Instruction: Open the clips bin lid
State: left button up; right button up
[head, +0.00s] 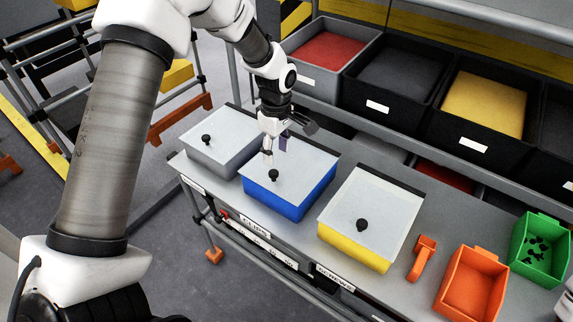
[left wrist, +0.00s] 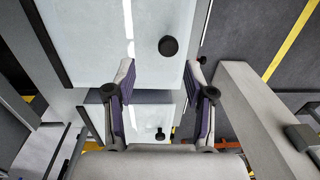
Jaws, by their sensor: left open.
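The clips bin is the blue bin (head: 290,204), above the CLIPS label (head: 255,226) on the shelf edge. Its pale lid (head: 300,175) lies shut, with a black knob (head: 273,176) near its front edge. My left gripper (head: 275,152) is open and empty over the back left part of this lid, behind the knob. In the left wrist view, the open fingers (left wrist: 164,92) frame a gap. A large pale lid with a black knob (left wrist: 168,46) shows ahead, and a smaller-looking lid with a knob (left wrist: 160,135) shows between the fingers.
A grey lidded bin (head: 213,150) stands left of the blue one, a yellow lidded bin (head: 352,245) right. Farther right are an orange scoop (head: 422,257), an orange bin (head: 472,285) and a green bin (head: 540,250). Large open bins (head: 403,77) line the shelf behind.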

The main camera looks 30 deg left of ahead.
aim_at(274, 171)
pick_arm(q)
jog(key=f, duration=0.1)
jog(key=s+f, duration=0.1)
jog(key=s+f+p, duration=0.1)
jog(key=f, duration=0.1)
jog(key=shift+w+f, duration=0.3)
jog(key=shift+f, duration=0.6)
jog(key=shift+w+f, duration=0.15)
jog(key=c, duration=0.3)
jog(key=shift+s+r, duration=0.2)
jog(key=shift+s, duration=0.05)
jog(key=c, duration=0.7)
jog(key=shift+f, duration=0.1)
grip_shut()
pick_arm(e)
jog(key=shift+s+r, duration=0.2)
jog(key=shift+r, duration=0.25)
jog(key=shift+s+r, duration=0.2)
jog(key=shift+r, duration=0.25)
pick_arm(q)
jog(key=shift+w+r, duration=0.15)
jog(key=shift+r, duration=0.05)
pick_arm(e)
jog(key=shift+r, duration=0.15)
